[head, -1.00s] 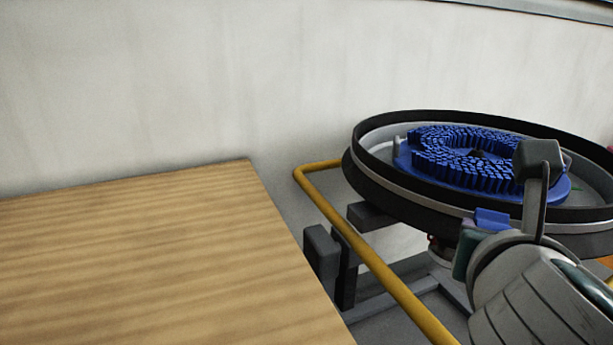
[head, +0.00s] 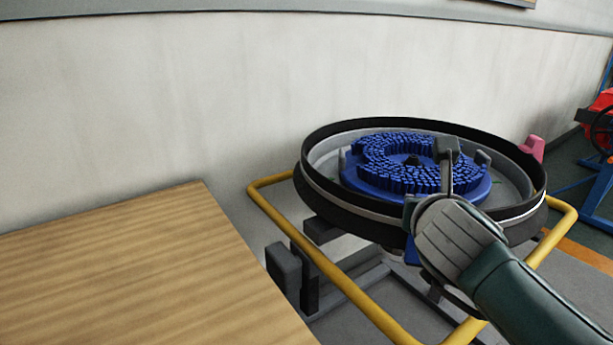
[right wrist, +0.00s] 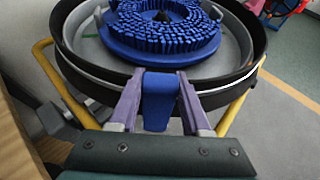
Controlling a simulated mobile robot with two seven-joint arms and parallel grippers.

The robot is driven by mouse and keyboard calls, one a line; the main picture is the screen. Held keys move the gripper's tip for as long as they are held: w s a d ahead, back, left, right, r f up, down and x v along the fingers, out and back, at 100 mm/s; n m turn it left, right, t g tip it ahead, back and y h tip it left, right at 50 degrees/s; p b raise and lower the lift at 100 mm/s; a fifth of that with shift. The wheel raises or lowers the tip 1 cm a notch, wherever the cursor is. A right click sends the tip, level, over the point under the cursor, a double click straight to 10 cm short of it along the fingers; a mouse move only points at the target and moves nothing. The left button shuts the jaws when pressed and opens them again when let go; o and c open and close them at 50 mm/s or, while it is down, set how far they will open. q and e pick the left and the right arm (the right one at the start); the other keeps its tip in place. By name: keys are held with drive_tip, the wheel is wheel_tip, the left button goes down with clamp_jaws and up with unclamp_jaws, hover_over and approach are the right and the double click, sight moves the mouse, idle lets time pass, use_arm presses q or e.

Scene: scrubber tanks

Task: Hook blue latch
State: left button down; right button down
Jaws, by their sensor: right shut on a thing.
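The blue latch (right wrist: 160,100) is on the near outer side of the round tank's rim. In the right wrist view it stands between the two fingers of my right gripper (right wrist: 158,88), which is shut on it. In the head view my right gripper (head: 410,212) is at the near rim, and a small part of the latch (head: 411,251) shows below it. The hand hides most of the latch there, and I cannot tell whether it is hooked. The tank (head: 325,200) has a black rim and a blue brush disc (head: 460,192) inside. My left gripper is not in view.
A yellow tube frame (head: 352,293) surrounds the tank's stand. A wooden table (head: 130,275) is at the left, with a gap before the frame. A pink latch (head: 533,147) is on the rim's far right. A red machine (head: 600,115) stands beyond.

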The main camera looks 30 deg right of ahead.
drive_tip(key=shift+w+d+r, duration=0.2)
drive_tip(key=shift+w+d, duration=0.25)
idle(0.3)
drive_tip(key=c, duration=0.8)
unclamp_jaws()
drive_tip(key=o, duration=0.3)
drive_tip(key=shift+d, duration=0.15)
drive_tip(key=shift+o, duration=0.7)
drive_tip(key=shift+f, duration=0.1)
